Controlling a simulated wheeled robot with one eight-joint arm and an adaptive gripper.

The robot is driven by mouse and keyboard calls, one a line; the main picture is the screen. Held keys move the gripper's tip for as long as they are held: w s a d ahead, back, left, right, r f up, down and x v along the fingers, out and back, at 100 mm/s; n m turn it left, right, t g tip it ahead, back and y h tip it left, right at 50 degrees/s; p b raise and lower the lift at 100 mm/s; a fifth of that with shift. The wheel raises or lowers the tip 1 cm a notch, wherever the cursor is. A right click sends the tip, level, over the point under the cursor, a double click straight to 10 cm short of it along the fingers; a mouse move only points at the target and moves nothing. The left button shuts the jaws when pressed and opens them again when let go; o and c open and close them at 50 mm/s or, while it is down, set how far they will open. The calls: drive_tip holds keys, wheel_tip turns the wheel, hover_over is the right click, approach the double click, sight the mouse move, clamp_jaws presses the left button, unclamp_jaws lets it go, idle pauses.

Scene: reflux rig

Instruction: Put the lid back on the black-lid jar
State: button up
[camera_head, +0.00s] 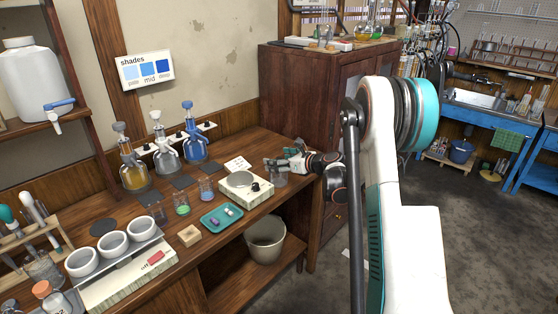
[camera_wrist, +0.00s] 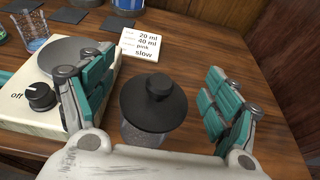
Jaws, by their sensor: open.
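The black lid (camera_wrist: 153,98), a wide disc with a round knob, sits over the mouth of the clear glass jar (camera_wrist: 150,136) in the wrist view. It looks level; whether it is fully seated is hard to tell from above. My gripper (camera_wrist: 158,72) is open, with one finger on each side of the lid and gaps between. In the head view, my gripper (camera_head: 288,161) is at the right end of the wooden bench, just above the jar (camera_head: 277,178). The lid is hard to make out there.
A hotplate with a knob (camera_head: 245,186) stands close left of the jar. A written card (camera_wrist: 142,44) lies behind it. A teal tray (camera_head: 221,216), small beakers and flasks stand farther left. A dark cabinet (camera_head: 308,100) rises behind. Bare bench lies right of the jar.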

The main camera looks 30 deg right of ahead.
drive_tip(key=shift+r, duration=0.15)
drive_tip(key=shift+r+p, duration=0.3)
drive_tip(key=shift+p, duration=0.1)
drive_tip(key=p+v, duration=0.3)
drive_tip(key=v, duration=0.9)
drive_tip(key=shift+r, duration=0.25)
idle(0.7)
